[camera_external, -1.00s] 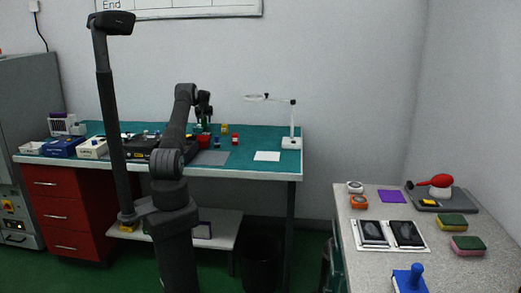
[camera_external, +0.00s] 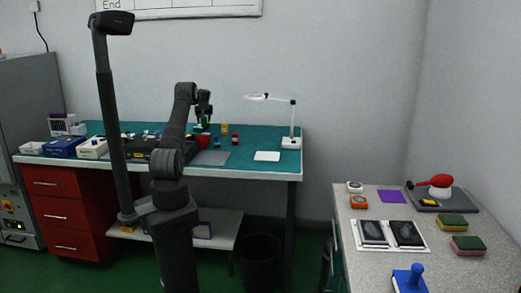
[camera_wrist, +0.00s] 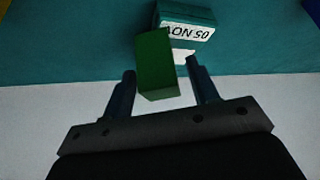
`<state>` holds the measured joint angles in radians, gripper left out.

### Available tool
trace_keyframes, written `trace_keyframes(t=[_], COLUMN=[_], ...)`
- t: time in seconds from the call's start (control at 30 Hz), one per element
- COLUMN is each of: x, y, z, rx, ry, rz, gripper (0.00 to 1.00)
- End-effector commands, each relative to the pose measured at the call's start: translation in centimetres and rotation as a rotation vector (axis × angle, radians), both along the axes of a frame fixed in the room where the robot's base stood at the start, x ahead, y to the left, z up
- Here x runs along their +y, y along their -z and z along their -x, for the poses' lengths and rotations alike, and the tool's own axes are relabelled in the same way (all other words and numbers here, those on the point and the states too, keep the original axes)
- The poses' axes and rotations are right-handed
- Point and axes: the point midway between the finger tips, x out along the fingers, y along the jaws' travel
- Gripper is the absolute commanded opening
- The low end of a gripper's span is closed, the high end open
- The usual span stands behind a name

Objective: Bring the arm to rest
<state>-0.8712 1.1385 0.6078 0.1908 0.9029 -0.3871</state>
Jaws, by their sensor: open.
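My gripper (camera_external: 204,113) hangs over the back of the teal-topped workbench (camera_external: 255,150). In the wrist view its two dark fingers (camera_wrist: 163,90) are apart. A green block (camera_wrist: 155,65) shows between and beyond the fingertips, with a visible gap on each side. I cannot tell how far below the fingers it is. Behind it is a teal block with a white label (camera_wrist: 185,25), its lettering upside down.
A magnifier lamp (camera_external: 291,125) stands at the bench's right. Small yellow (camera_external: 224,129) and red (camera_external: 235,139) items stand near the gripper. A blue box (camera_external: 66,147) and white box (camera_external: 92,149) are at the left. The grey side table (camera_external: 440,275) holds sponges, a stamp and pictures.

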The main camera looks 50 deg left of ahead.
Motion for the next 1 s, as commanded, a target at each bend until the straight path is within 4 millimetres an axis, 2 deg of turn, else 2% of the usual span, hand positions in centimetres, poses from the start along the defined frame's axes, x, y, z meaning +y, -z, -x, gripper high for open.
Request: trace_keyframes(t=[0.6, 1.0], x=[-4.7, -1.4], y=[-8.8, -2.5], z=[1.9, 0.6], rx=[-0.001, 0.002], ry=[0.000, 0.000], rz=[-0.002, 0.002], gripper=[0.54, 0.54])
